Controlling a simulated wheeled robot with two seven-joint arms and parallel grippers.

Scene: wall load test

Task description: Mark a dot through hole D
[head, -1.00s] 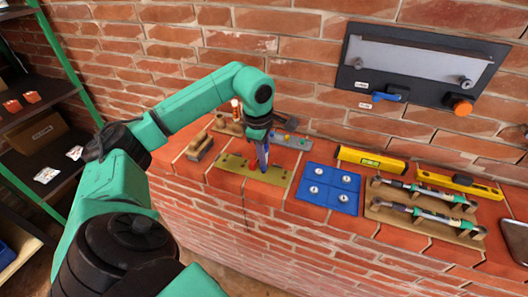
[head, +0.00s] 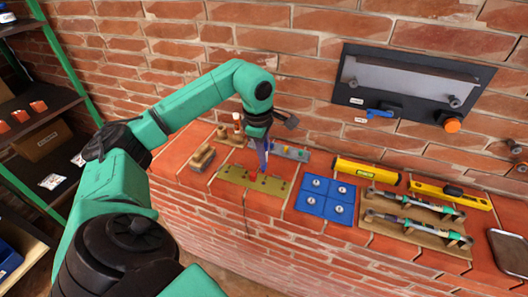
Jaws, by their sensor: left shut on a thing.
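An olive plate with several small holes (head: 233,174) lies flat on the brick ledge, left of the middle. My left gripper (head: 261,141) is above the plate and is shut on a blue marker (head: 263,157). The marker points down, close to upright, with its lower end at the plate's far middle part. I cannot tell whether its tip touches the plate or sits in a hole. The hole letters are too small to read, so I cannot tell which hole is D. My right gripper is not in view.
A blue tile with round studs (head: 327,200) lies right of the plate. Yellow levels (head: 367,172) and a wooden rack (head: 410,232) fill the right. The brick wall rises behind.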

